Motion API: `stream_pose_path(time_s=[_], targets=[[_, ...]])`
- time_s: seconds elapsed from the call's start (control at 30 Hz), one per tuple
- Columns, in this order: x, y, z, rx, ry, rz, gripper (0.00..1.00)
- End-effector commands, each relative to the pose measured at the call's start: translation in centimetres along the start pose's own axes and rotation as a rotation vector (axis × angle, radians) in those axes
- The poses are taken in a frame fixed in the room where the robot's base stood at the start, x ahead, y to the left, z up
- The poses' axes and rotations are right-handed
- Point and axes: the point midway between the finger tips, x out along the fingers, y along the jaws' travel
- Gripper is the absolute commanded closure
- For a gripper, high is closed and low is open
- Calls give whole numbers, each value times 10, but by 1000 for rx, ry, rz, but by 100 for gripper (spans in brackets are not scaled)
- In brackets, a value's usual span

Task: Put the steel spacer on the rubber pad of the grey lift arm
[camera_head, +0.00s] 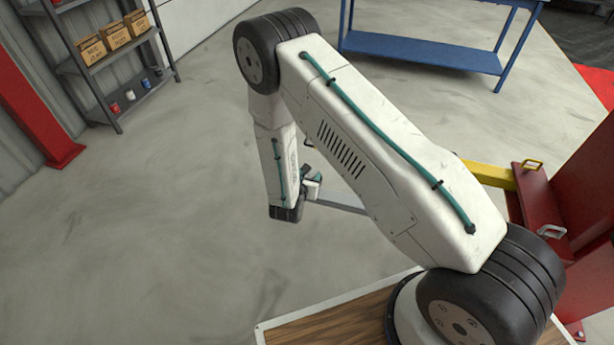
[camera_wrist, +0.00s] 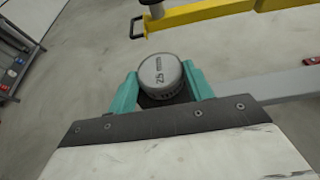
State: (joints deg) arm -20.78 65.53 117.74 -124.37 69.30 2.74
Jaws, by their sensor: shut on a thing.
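In the wrist view my gripper (camera_wrist: 160,95) has its teal fingers closed around the steel spacer (camera_wrist: 162,74), a short grey cylinder marked 25 mm on top. The grey lift arm (camera_wrist: 285,84) comes in from the right and passes out of sight behind the right finger. Its rubber pad is not clearly seen; a dark patch shows under the spacer, and I cannot tell whether it is the pad or whether they touch. In the head view my gripper (camera_head: 315,184) is partly hidden by my arm, beside the end of the grey lift arm (camera_head: 342,207).
A yellow lift arm (camera_wrist: 210,11) with a black handle and a post crosses beyond the spacer. The red lift post (camera_head: 585,200) stands at the right. A blue bench (camera_head: 425,52) and a shelf with boxes (camera_head: 105,50) stand farther back. The floor at left is clear.

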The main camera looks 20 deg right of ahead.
Motion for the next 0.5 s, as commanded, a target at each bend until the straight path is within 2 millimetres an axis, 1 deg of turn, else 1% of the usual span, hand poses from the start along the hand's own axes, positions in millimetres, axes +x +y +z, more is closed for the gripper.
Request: stream_pose_path(time_s=[0.17, 0.2, 0.27, 0.5], targets=[[1, 0, -2, 0, 0, 0, 78], [1, 0, -2, 0, 0, -1, 43], [1, 0, -2, 0, 0, -1, 27], [1, -1, -2, 0, 0, -1, 27]])
